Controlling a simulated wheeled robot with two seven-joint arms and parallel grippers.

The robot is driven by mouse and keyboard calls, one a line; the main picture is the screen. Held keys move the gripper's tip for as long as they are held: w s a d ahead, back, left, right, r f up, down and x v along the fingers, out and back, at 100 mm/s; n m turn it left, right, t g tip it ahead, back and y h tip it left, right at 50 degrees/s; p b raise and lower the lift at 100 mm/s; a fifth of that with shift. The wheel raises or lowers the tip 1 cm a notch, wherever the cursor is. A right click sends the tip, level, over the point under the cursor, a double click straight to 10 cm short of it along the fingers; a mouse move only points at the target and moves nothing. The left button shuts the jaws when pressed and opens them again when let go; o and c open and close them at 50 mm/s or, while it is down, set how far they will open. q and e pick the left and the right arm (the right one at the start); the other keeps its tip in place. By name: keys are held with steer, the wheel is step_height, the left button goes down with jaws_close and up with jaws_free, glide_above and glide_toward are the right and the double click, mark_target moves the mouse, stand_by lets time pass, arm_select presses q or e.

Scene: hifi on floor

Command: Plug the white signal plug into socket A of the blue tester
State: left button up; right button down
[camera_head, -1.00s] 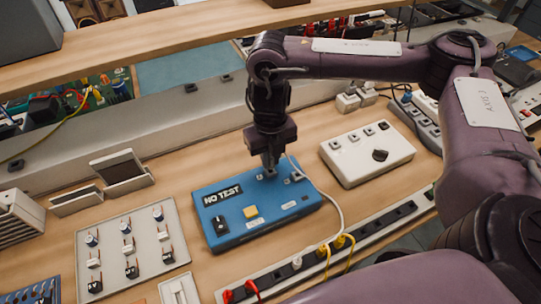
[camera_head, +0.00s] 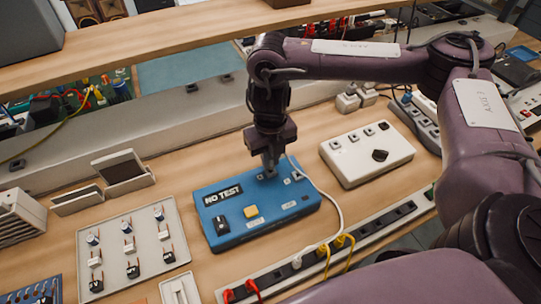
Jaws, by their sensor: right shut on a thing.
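The blue tester (camera_head: 283,213) lies on the wooden bench, with a "NO TEST" display, a black switch and a yellow button on top. My right gripper (camera_head: 270,172) points down at the tester's back edge, right of the display. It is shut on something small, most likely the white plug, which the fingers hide. A white cable (camera_head: 335,205) runs from near the fingers over the tester's right side down to the power strip. I cannot tell whether the plug sits in a socket or which socket is under it. My left gripper is not in view.
A white box (camera_head: 345,170) with several sockets stands right of the tester. A power strip (camera_head: 385,225) runs along the front. A wooden shelf (camera_head: 190,40) crosses above the bench.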

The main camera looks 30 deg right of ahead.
steer(key=shift+f+b, duration=0.35)
steer(key=shift+f, duration=0.35)
stand_by(0.5)
steer(key=shift+f+p, duration=0.2)
steer(key=shift+p, duration=0.25)
stand_by(2.3)
steer(key=c, duration=1.3)
jaws_free()
step_height(320, 180, up, 8)
steer(key=shift+f+p, duration=0.15)
steer(key=shift+p, duration=0.8)
step_height(320, 180, up, 5)
steer(key=p, duration=0.5)
steer(key=shift+p, duration=0.4)
